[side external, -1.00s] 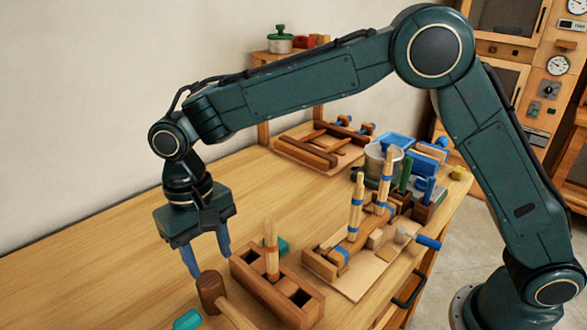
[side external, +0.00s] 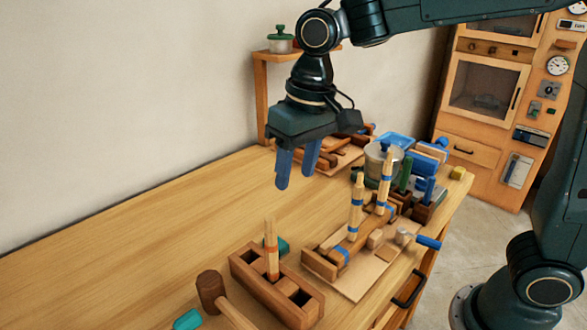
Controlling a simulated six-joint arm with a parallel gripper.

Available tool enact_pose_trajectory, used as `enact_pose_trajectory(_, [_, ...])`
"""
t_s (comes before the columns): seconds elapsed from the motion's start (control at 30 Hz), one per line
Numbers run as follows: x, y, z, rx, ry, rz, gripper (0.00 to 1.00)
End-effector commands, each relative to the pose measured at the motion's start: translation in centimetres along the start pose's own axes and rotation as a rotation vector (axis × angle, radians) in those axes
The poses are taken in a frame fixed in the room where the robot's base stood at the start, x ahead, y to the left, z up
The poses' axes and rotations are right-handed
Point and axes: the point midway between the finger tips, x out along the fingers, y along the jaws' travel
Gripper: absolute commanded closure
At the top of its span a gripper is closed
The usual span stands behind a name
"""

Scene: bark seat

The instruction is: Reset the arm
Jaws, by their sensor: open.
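My gripper (side external: 296,178) hangs fingers-down above the far middle of the wooden bench (side external: 130,235). Its two blue fingers are apart with nothing between them. It is clear of the bench top and of the things on it. The arm is raised, and its upper part runs out of the top of the picture.
A wooden block with square holes (side external: 275,285) holds a peg (side external: 271,250) at the front. A mallet (side external: 212,290) lies left of it. A jig with banded sticks (side external: 355,220) stands to the right, near tools and a metal pot (side external: 382,163). The bench's left is clear.

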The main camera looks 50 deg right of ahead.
Motion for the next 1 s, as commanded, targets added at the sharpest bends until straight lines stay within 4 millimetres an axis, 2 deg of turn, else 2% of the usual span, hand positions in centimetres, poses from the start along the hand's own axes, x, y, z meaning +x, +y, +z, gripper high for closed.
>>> enact_pose_trajectory(0.2, [-2.5, 3.9, 3.2, 0.003, 0.083, -0.005, 0.55])
enact_pose_trajectory(0.43, [-4.0, 7.3, 7.0, -0.001, 0.166, 0.003, 0.55])
enact_pose_trajectory(0.73, [-4.5, 10.9, 12.3, -0.006, 0.274, 0.033, 0.55])
enact_pose_trajectory(1.0, [-3.6, 13.2, 16.3, -0.01, 0.353, 0.071, 0.55])
